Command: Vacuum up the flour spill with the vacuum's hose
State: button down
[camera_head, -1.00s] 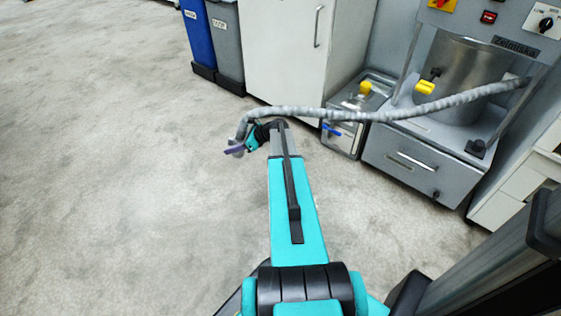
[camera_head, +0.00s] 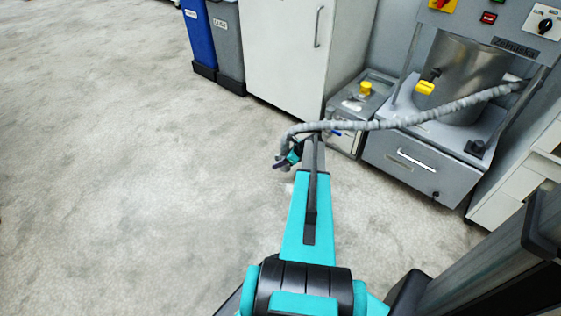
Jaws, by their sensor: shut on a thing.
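The grey ribbed hose (camera_head: 405,120) runs from the steel vacuum (camera_head: 465,72) at the right across to my gripper (camera_head: 288,162). Its end bends down at the gripper. My gripper is shut on the hose near that end, above the floor; the fingers are small and partly hidden. A dark purplish piece shows at the hose's end. The flour spill is hard to tell from the pale mottled floor; a faint whitish area (camera_head: 190,205) lies to the left of my arm, with no clear edge.
A blue bin (camera_head: 198,38) and a grey bin (camera_head: 227,42) stand at the back beside a white cabinet (camera_head: 287,50). A low metal box with a yellow knob (camera_head: 366,88) stands left of the vacuum. The floor at left is clear.

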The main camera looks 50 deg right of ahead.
jog(key=shift+f, duration=0.25)
dwell(0.4)
jog(key=shift+f+b, duration=4.15)
jog(key=shift+f, duration=1.05)
jog(key=shift+s+b, duration=3)
jog(key=shift+s, duration=3.45)
